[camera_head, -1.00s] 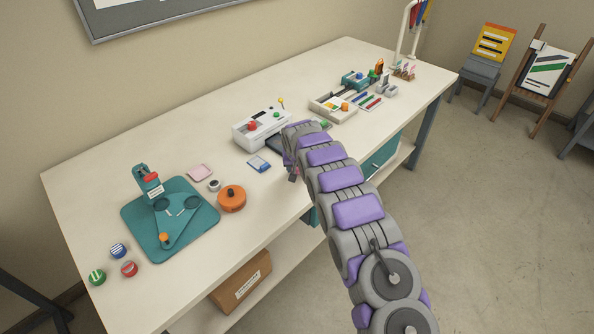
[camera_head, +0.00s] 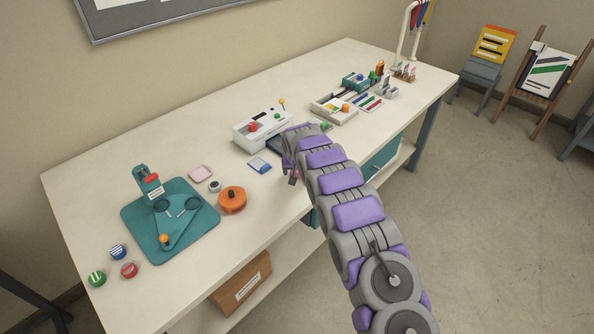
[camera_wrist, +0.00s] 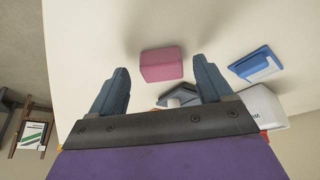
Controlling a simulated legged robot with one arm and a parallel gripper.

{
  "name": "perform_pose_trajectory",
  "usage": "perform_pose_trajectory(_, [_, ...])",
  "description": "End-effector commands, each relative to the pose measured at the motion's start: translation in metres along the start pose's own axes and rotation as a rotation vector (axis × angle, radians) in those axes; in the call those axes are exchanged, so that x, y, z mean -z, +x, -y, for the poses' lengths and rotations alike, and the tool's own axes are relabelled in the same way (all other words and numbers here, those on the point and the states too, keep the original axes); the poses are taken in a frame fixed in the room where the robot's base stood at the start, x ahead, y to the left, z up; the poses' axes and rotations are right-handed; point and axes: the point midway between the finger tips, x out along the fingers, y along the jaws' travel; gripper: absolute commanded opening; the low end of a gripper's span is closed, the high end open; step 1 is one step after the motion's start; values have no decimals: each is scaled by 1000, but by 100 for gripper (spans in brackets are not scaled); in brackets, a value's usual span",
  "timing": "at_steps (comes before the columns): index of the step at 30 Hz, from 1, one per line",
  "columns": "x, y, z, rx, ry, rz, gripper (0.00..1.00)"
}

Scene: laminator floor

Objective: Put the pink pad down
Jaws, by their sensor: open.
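The deep pink pad (camera_wrist: 161,64) is in the wrist view, on the pale tabletop, between and just beyond the tips of my gripper (camera_wrist: 161,72). A gap shows on each side of it, so neither finger appears to touch it. My gripper is open. In the head view my gripper (camera_head: 291,172) is low at the front part of the table, and my arm hides most of the pad there; only a speck of pink shows by the fingers. A separate pale pink piece (camera_head: 201,173) lies farther left.
A white machine (camera_head: 262,129) stands behind my gripper. A blue pad (camera_head: 259,165) lies left of it; it also shows in the wrist view (camera_wrist: 256,64). Farther left are an orange round case (camera_head: 232,199) and a teal board (camera_head: 180,232). A tray (camera_head: 333,108) is at right.

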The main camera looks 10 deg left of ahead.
Motion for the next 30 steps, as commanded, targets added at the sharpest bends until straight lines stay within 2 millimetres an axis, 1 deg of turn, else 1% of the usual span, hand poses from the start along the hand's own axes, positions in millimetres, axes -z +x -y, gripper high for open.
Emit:
perform_pose_trajectory(5, [1, -23, 0, -2, -1, 0, 79])
perform_pose_trajectory(18, [2, -94, 0, -1, -1, -3, 79])
perform_pose_trajectory(24, [0, -111, 0, 0, 0, 2, 79])
perform_pose_trajectory(30, [0, -116, 0, 0, 0, 1, 79])
